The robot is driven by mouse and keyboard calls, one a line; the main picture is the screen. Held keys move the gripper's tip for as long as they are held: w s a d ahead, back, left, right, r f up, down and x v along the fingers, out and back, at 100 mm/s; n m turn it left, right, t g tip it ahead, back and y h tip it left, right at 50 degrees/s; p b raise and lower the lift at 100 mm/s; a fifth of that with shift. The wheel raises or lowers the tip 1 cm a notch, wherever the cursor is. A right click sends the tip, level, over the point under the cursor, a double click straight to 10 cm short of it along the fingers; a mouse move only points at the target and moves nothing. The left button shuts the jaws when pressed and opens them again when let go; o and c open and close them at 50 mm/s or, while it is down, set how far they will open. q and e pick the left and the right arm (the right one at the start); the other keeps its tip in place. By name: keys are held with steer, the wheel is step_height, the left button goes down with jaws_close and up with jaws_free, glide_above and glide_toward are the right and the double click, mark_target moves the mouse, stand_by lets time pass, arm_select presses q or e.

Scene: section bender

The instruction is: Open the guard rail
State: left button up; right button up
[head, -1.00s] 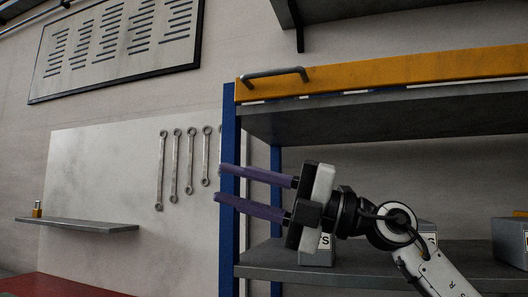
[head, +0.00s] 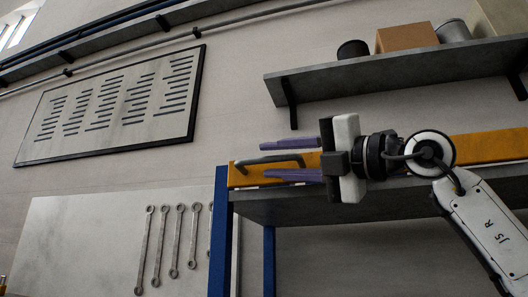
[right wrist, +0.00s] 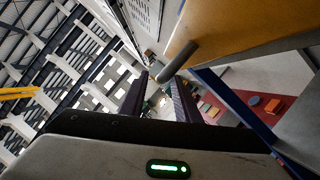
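The guard rail is a long orange-yellow bar (head: 478,146) along the top front of a blue-posted shelf rack. A grey handle (head: 270,163) sits near the rail's left end. My right gripper (head: 263,160) is open, its two purple fingers pointing left, one above and one below the handle in the head view. In the right wrist view the handle (right wrist: 180,60) reaches down to the gap between the fingertips (right wrist: 159,77). I cannot tell whether either finger touches it. My right wrist hides part of the rail. My left gripper is not in view.
A wall shelf (head: 400,80) with a dark cup, an orange box and a grey container is above the rail. A blue post (head: 219,230) stands at the rack's left end. Several wrenches (head: 176,240) hang on a panel at lower left.

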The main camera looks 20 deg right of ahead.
steer(key=shift+p+x, duration=0.4)
steer(key=shift+x, duration=1.15)
steer(key=shift+c, duration=0.4)
jaws_close()
